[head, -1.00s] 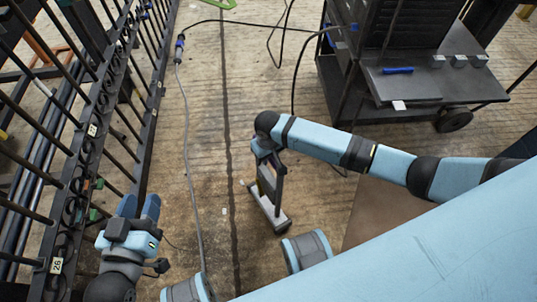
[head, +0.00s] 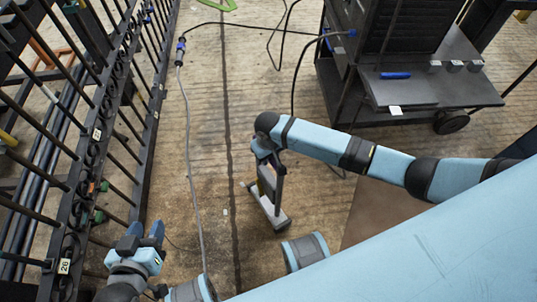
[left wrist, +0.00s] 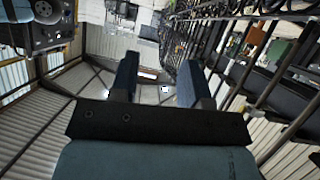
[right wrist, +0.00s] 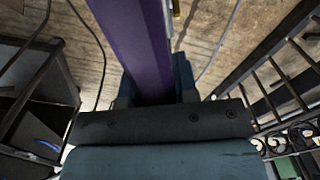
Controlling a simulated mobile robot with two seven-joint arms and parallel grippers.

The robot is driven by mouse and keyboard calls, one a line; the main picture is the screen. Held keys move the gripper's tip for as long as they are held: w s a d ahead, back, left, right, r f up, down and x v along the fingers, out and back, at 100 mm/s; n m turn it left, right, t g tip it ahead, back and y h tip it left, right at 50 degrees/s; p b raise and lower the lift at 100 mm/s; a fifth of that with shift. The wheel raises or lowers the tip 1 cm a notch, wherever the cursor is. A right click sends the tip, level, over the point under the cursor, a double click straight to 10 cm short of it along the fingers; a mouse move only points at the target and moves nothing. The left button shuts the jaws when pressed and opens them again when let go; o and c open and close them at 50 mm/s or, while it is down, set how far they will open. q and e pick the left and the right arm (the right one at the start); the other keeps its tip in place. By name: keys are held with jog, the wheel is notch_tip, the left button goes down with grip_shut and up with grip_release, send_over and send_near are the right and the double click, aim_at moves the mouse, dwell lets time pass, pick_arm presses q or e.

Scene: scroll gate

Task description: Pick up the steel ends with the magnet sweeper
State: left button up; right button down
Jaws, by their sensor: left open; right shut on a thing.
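The magnet sweeper (head: 268,209) stands on the floor in the middle of the head view, its long grey bar flat or nearly flat on the boards. My right gripper (head: 266,155) is shut on its upright handle; the right wrist view shows the purple handle (right wrist: 135,40) between the fingers (right wrist: 155,88). My left gripper (head: 145,232) is open and empty near the railing at lower left; the left wrist view shows its two fingers apart (left wrist: 158,82). A small pale bit (head: 225,212) lies left of the sweeper, possibly a steel end; it is too small to tell.
A black railing gate (head: 105,130) runs along the left. A grey cable (head: 189,150) with a blue connector crosses the floor between gate and sweeper. A dark cart (head: 425,90) with a blue-handled item stands at upper right. A brown board (head: 380,215) lies right of the sweeper.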

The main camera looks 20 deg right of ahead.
jog(key=shift+w+r+p, duration=0.1)
jog(key=shift+r+p, duration=0.7)
jog(key=shift+r, duration=0.15)
notch_tip(320, 180, up, 3)
jog(key=p, duration=0.3)
jog(key=shift+f, duration=0.15)
jog(key=shift+r+p, duration=0.2)
jog(key=shift+p, duration=0.3)
pick_arm(q)
jog(key=shift+s+a+r+g+y, duration=0.15)
jog(key=shift+a+g+y, duration=0.05)
jog(key=shift+a, duration=0.15)
jog(key=shift+s+a+r+g+y, duration=0.1)
jog(key=shift+a+r+g+y, duration=0.1)
jog(key=shift+a, duration=0.1)
jog(key=shift+f, duration=0.1)
pick_arm(e)
jog(key=shift+f, duration=0.1)
